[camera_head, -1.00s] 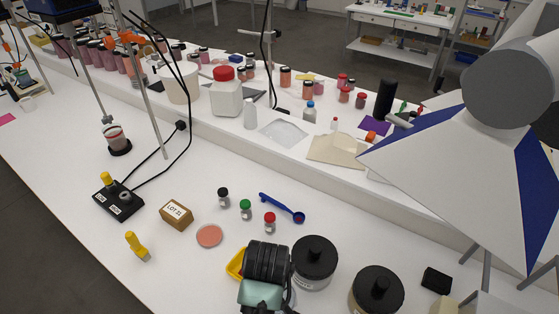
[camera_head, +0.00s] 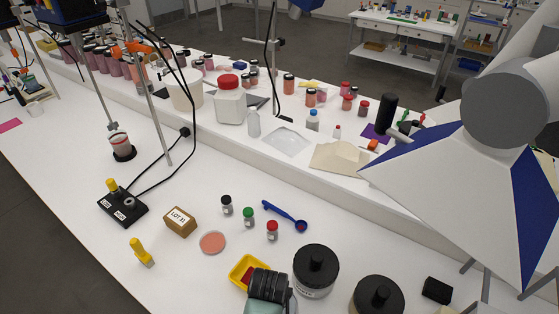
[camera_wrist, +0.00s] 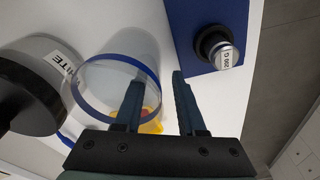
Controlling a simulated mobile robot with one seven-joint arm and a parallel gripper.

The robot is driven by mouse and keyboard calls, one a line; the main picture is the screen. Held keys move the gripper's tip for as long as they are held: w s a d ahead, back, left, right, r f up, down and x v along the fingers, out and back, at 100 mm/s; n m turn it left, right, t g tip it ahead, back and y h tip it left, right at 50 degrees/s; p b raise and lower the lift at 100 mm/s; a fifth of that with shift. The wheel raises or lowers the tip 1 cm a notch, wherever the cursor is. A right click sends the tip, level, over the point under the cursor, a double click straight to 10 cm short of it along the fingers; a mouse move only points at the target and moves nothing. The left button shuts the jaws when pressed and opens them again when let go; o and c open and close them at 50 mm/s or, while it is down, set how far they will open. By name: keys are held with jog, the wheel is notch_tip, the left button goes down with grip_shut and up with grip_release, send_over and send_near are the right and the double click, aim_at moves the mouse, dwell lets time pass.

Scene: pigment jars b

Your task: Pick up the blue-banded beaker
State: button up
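The blue-banded beaker (camera_wrist: 112,118) is clear, with a blue rim, in the left middle of the wrist view. My gripper (camera_wrist: 158,80) is open. Its left finger overlaps the beaker's mouth in the picture, and the right finger is outside the rim, so the rim's right side shows between them. I cannot tell whether either finger touches the glass. In the head view my gripper's wrist (camera_head: 268,285) is at the bottom edge; its fingers are out of sight, and I cannot make out the beaker there.
A black-lidded white jar (camera_wrist: 40,60) stands close to the beaker's left. A yellow tray (camera_head: 238,268) lies beside my wrist. Small vials, a blue scoop (camera_head: 283,213) and a LOT box (camera_head: 180,221) stand farther back.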

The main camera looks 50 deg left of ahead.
grip_shut()
dwell(1.2)
